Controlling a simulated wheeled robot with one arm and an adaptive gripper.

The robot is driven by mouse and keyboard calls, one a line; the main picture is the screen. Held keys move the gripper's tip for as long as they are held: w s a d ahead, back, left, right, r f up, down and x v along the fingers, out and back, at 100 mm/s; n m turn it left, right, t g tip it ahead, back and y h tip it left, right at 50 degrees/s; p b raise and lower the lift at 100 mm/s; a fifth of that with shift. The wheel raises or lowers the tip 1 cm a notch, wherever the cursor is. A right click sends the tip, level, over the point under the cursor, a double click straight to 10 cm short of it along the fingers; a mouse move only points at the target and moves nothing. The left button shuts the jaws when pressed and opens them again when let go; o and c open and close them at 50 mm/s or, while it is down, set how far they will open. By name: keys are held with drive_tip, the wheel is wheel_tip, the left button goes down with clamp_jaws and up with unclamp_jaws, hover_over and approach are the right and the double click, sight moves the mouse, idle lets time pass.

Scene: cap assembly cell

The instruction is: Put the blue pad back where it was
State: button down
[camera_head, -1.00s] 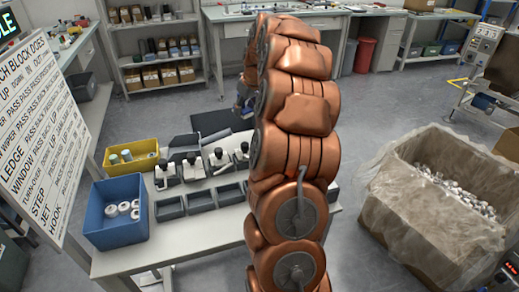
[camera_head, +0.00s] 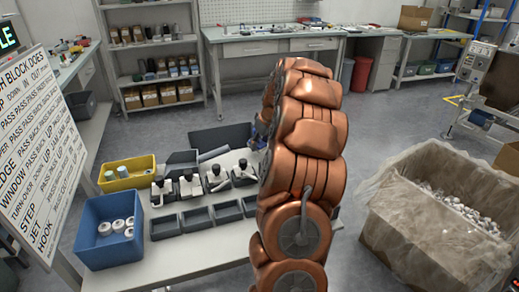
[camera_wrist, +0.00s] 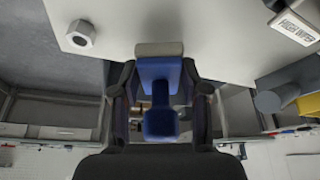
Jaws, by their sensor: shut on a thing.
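My gripper (camera_wrist: 160,85) is shut on the blue pad (camera_wrist: 160,72) in the wrist view. The pad has a wide blue block, a narrow neck and a rounded blue end (camera_wrist: 160,122), with a pale grey-beige face (camera_wrist: 158,49) at its far end. The dark fingers stand on either side of it. In the head view my copper arm hides most of my gripper, and only a small dark-blue patch shows at the arm's left edge, over the table's right part. I cannot tell from these views whether the pad touches the table (camera_wrist: 215,45).
The table holds a blue bin (camera_head: 84,254) with white rings, a yellow bin (camera_head: 105,186), small grey trays (camera_head: 195,217) and several dark holders (camera_head: 163,198) with white parts. A white nut-like part (camera_wrist: 80,33) lies near the pad. A lined crate (camera_head: 400,235) stands right.

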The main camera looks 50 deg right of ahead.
sight(262, 144)
drive_tip(key=shift+f, duration=1.45)
drive_tip(key=shift+f, duration=0.2)
drive_tip(key=c, duration=0.6)
unclamp_jaws()
drive_tip(key=shift+r, duration=0.1)
